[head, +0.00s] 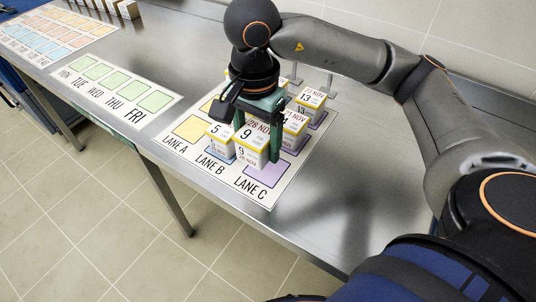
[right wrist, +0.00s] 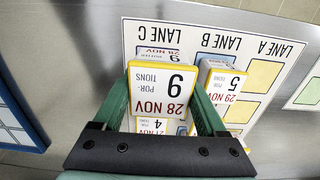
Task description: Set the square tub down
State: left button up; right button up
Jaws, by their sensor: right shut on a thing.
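A white square tub with a yellow-edged lid marked 9 and 28 NOV (head: 251,140) is between the fingers of my right gripper (head: 257,137), which is shut on it. In the right wrist view the same tub (right wrist: 160,88) fills the space between the green fingers (right wrist: 162,108). It is over the near part of the lane mat (head: 224,177), by lanes B and C; I cannot tell whether its base touches. A similar tub marked 5 (head: 217,131) stands close beside it, to the left. My left gripper is not in view.
More tubs, one marked 13 (head: 312,98), stand behind on the lane mat, partly hidden by my gripper. A yellow square in lane A (head: 194,129) is bare. A weekday mat (head: 113,88) with empty green squares lies left. The steel counter is clear at the front right.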

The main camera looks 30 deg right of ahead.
aim_at(267, 124)
jog(key=d+f, duration=0.2)
jog(key=shift+w+d+f, duration=0.1)
jog(key=shift+w+f, duration=0.1)
jog(key=shift+f, duration=0.15)
jog(key=shift+d+f, duration=0.15)
jog(key=shift+f, duration=1.55)
jog(key=shift+f+b, duration=0.2)
jog(key=shift+b, duration=0.1)
jog(key=o, duration=1.4)
jog(key=shift+o, duration=0.2)
notch_tip(267, 124, up, 12)
jog(key=shift+r+p, duration=0.25)
jog(key=shift+p, duration=0.75)
